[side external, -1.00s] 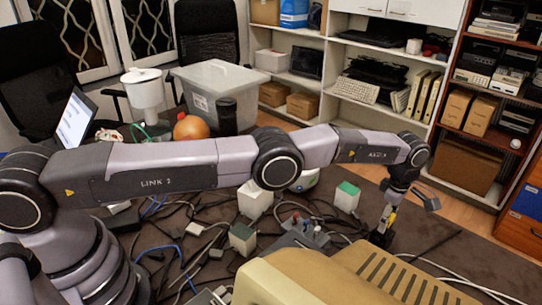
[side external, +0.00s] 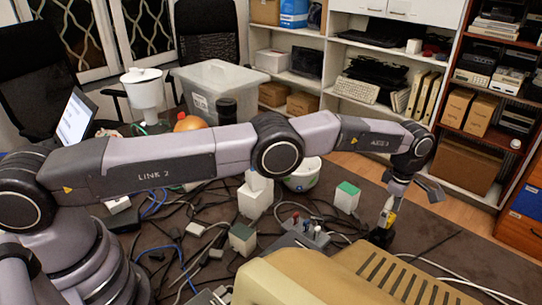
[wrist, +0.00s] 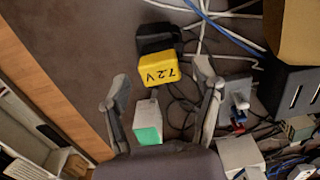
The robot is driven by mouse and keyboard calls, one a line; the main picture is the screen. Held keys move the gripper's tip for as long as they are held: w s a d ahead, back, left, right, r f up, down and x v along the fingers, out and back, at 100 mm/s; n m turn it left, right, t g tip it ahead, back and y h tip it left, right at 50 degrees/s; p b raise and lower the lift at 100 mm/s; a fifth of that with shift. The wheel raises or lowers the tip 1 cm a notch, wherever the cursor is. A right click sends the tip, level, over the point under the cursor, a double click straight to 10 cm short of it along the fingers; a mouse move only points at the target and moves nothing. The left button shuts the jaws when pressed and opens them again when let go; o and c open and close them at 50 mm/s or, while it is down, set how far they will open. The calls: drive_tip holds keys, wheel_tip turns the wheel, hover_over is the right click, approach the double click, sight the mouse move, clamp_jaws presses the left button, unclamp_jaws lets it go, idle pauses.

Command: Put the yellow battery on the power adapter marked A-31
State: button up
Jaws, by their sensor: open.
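I cannot read any A-31 mark, so the block's label is unclear. My gripper (wrist: 162,80) is open, its fingers apart on either side of the battery in the wrist view. In the side view my gripper (side external: 413,192) is just above the battery. Whether a finger touches the battery is unclear.
A white box with a green top (side external: 347,196) stands left of the battery. A large beige casing (side external: 330,275) fills the front. Grey boxes and many cables (side external: 215,240) clutter the mat to the left. Shelves (side external: 375,75) stand behind.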

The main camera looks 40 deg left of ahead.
drive_tip(key=s+a+r+m+t, duration=0.1)
drive_tip(key=a+r+m, duration=0.35)
drive_tip(key=r, duration=0.85)
drive_tip(key=s+a+r+m+t, duration=0.1)
drive_tip(key=a+r, duration=0.6)
drive_tip(key=r, duration=0.6)
drive_tip(key=s+a+r+m+t, duration=0.1)
drive_tip(key=s+a+r+m, duration=0.3)
drive_tip(key=s+a+r, duration=0.55)
drive_tip(key=s+a+r+m+t, duration=0.1)
drive_tip(key=s+a+m, duration=0.25)
drive_tip(key=s, duration=0.65)
drive_tip(key=s+a+r+m+t, duration=0.15)
drive_tip(key=s+a, duration=0.35)
drive_tip(key=s, duration=0.5)
drive_tip(key=s+a+f+m, duration=0.1)
drive_tip(key=s+f+m, duration=0.2)
drive_tip(key=s+f, duration=0.3)
drive_tip(key=s, duration=0.3)
drive_tip(key=shift+s+a+f, duration=0.15)
drive_tip(key=shift+a+f, duration=0.1)
drive_tip(key=shift+a, duration=0.05)
